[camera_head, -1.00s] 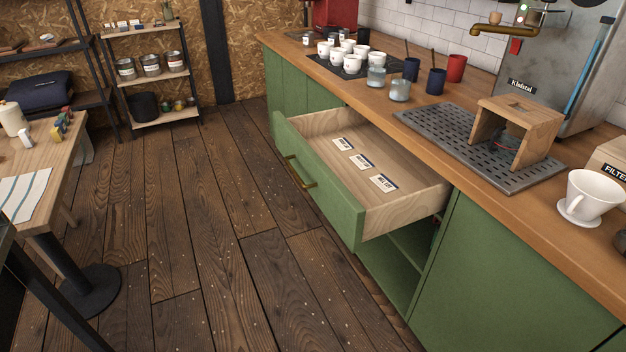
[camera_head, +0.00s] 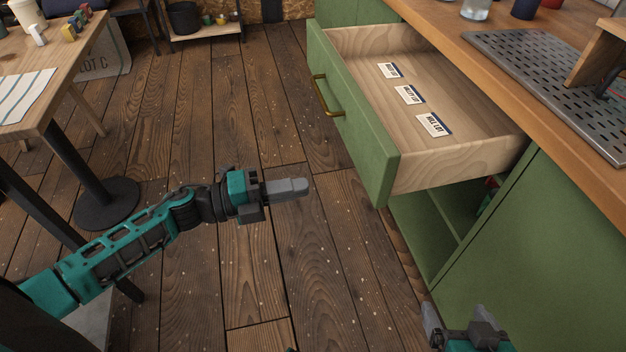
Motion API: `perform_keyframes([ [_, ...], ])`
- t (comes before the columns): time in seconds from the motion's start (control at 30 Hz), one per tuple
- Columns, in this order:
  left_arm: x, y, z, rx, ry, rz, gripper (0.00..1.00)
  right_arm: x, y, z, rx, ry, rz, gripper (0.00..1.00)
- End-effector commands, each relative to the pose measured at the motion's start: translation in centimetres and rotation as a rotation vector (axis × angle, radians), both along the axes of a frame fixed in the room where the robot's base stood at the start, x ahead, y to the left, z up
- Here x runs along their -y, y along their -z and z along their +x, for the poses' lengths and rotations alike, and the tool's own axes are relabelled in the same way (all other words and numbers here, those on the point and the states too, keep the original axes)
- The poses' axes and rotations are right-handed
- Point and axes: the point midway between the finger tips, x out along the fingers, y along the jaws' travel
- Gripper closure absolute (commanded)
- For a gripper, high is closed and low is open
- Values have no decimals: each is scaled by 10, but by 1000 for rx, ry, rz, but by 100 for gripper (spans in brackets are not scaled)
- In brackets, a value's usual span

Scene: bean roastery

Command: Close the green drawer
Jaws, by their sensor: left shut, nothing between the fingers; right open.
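The green drawer (camera_head: 360,134) is pulled well out of the green counter. Its wooden inside holds three white labels (camera_head: 408,95) lying flat. A brass handle (camera_head: 326,97) is on its green front. My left gripper (camera_head: 306,187) is shut and empty over the floor, to the left of the drawer front and apart from it. My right gripper (camera_head: 455,312) is at the bottom edge, in front of the cabinet below the drawer; it is open and partly cut off by the frame.
A wooden counter top (camera_head: 560,140) with a metal drip tray (camera_head: 540,85) runs along the right. Below the drawer is an open cabinet space (camera_head: 425,225). A table (camera_head: 50,100) stands at the left. The wooden floor between is clear.

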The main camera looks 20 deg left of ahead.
Motion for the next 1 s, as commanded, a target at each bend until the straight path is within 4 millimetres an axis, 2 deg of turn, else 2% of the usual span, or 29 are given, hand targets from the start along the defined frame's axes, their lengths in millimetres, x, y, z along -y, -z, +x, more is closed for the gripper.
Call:
perform_keyframes([
  [0.3,57,-1,40,2,-2,-5,100,-1,4,-1,-2,6,7,11],
  [0.5,84,-1,58,1,-3,-4,100,-1,7,-1,-3,8,8,11],
  [0.7,97,0,66,-1,-3,-3,100,-1,8,0,-2,9,8,11],
  [1.0,98,0,67,-1,-3,-3,100,0,7,1,1,9,7,11],
])
